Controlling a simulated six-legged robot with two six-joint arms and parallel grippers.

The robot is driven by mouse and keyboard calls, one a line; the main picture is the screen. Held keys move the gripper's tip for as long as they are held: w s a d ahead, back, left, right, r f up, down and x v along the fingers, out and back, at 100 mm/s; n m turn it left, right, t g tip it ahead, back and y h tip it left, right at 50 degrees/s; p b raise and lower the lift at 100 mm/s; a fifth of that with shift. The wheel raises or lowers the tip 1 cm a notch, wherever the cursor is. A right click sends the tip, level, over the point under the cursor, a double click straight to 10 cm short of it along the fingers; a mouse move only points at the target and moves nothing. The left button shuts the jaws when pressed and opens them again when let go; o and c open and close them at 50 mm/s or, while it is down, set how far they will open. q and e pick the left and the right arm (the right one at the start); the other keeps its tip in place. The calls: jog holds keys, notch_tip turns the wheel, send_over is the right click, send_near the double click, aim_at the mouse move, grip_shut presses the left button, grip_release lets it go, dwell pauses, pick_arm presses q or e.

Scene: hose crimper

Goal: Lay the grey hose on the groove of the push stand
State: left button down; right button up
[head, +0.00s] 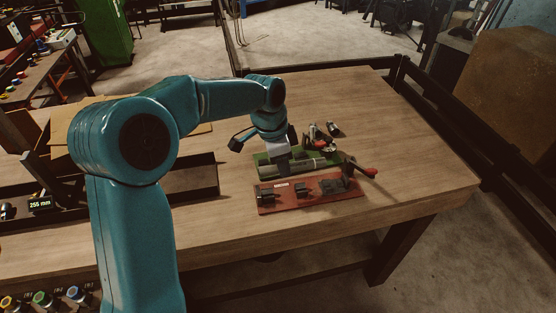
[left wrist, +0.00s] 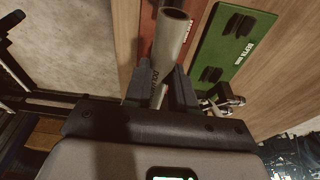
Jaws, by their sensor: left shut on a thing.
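The grey hose (left wrist: 172,45) is between the fingers of my left gripper (left wrist: 161,85), which is shut on it. One open end of the hose faces the left wrist camera. In the head view my left gripper (head: 283,165) points down over the green stand (head: 262,160), and the hose (head: 318,163) lies along that stand in the picture. I cannot tell whether the hose touches it. The green stand (left wrist: 235,45) has black blocks and a white label in the left wrist view. A red stand (head: 300,204) with dark blocks is in front. My right gripper is not in view.
A red-handled lever (head: 365,172) sticks out at the red stand's right end. Small metal fittings (head: 333,129) lie behind the green stand. A dark tray (head: 192,178) stands to the left. The right part of the wooden table (head: 420,165) is clear.

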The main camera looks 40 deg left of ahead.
pick_arm(q)
jog(key=shift+w+a+f+b, duration=0.15)
jog(key=shift+w+f+b, duration=0.15)
jog(key=shift+w+f, duration=0.2)
jog(key=shift+f, duration=0.2)
jog(key=shift+s+f+b, duration=0.2)
jog(key=shift+f+b, duration=0.4)
jog(key=shift+b, duration=0.25)
notch_tip(320, 180, down, 4)
jog(key=b, duration=0.3)
jog(key=shift+w, duration=0.15)
jog(key=shift+f+b, duration=0.4)
jog(key=shift+f, duration=0.25)
jog(key=shift+r, duration=0.1)
